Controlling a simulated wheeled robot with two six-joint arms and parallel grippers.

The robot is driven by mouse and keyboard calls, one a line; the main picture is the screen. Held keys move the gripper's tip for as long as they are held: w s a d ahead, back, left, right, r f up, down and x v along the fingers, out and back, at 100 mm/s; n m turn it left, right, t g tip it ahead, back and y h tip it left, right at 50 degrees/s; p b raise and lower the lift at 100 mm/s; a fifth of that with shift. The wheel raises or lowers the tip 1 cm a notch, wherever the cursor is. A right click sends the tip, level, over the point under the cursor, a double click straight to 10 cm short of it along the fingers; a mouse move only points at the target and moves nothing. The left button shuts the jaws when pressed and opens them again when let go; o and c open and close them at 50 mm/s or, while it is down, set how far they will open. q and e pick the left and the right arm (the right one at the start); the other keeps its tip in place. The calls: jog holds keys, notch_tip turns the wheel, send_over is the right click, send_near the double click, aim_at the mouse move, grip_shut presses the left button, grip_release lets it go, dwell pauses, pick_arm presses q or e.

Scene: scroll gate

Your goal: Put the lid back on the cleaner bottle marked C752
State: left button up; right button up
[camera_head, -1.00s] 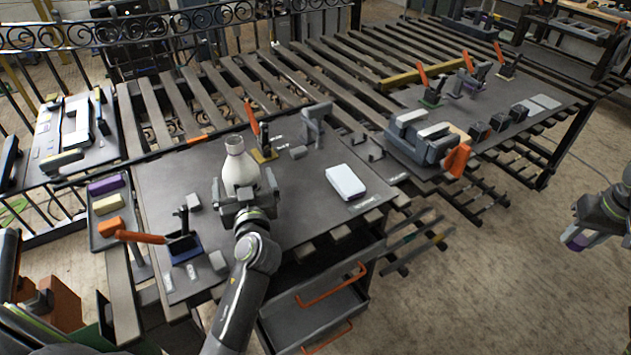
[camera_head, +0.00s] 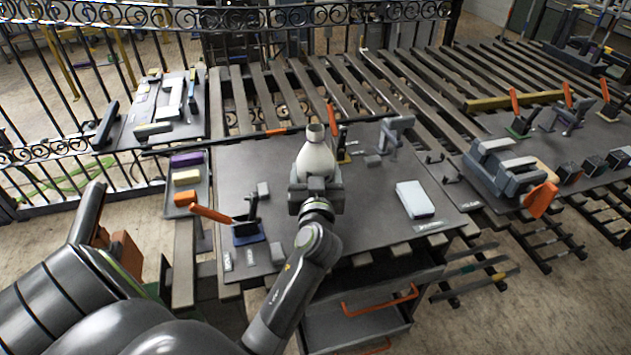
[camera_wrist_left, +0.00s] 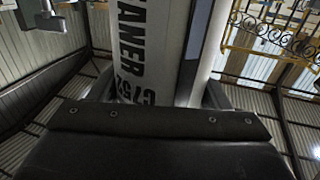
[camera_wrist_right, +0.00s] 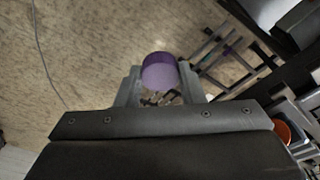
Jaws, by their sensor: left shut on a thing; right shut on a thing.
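The white cleaner bottle (camera_head: 315,157) stands upright over the dark worktop in the head view, its top open with no lid on it. My left gripper (camera_head: 316,188) is shut on the bottle from the near side. In the left wrist view the bottle (camera_wrist_left: 150,40) fills the space between the fingers, and its label partly reads "ANER" and "C752". My right gripper (camera_wrist_right: 165,88) is shut on a purple lid (camera_wrist_right: 160,72), seen in the right wrist view above the floor. The right arm is out of the head view, so its distance from the bottle cannot be told.
The worktop (camera_head: 365,215) holds a white box (camera_head: 414,199) at right, an orange-handled clamp (camera_head: 245,225) at left and a grey stand (camera_head: 393,132) behind. A side tray (camera_head: 191,204) holds coloured blocks.

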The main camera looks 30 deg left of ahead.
aim_at(316, 153)
pick_arm(q)
notch_tip(316, 153, up, 8)
jog(key=shift+f, duration=0.25)
jog(key=o, duration=0.6)
jog(key=c, duration=0.8)
